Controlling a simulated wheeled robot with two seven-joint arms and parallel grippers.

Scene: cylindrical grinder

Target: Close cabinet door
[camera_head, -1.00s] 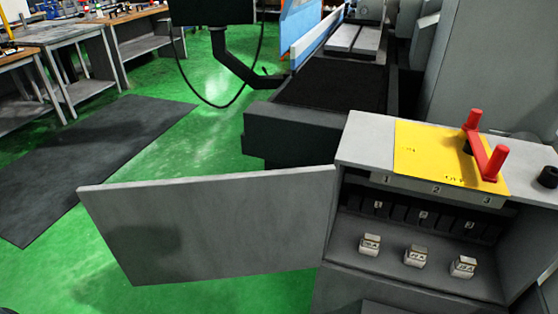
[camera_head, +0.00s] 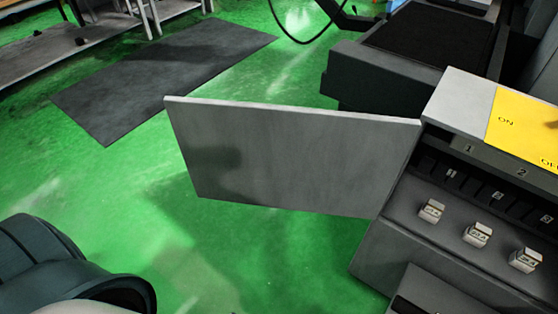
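The grey cabinet door (camera_head: 290,158) stands wide open in the head view, hinged at its right edge and swung out to the left. The grey cabinet (camera_head: 385,250) is at the right, its inside exposed. On its shelf sit three small light blocks with printed labels; the middle one (camera_head: 477,235) lies between the other two. Numbered slots show behind them. A dark rounded part of my own arm shows at the lower left, apart from the door. Neither gripper is in the frame.
A yellow panel (camera_head: 525,130) marked ON lies on the cabinet top. A dark machine bed (camera_head: 385,82) stands behind the door. A dark mat (camera_head: 165,80) lies on the green floor (camera_head: 60,185). The floor left of the door is clear.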

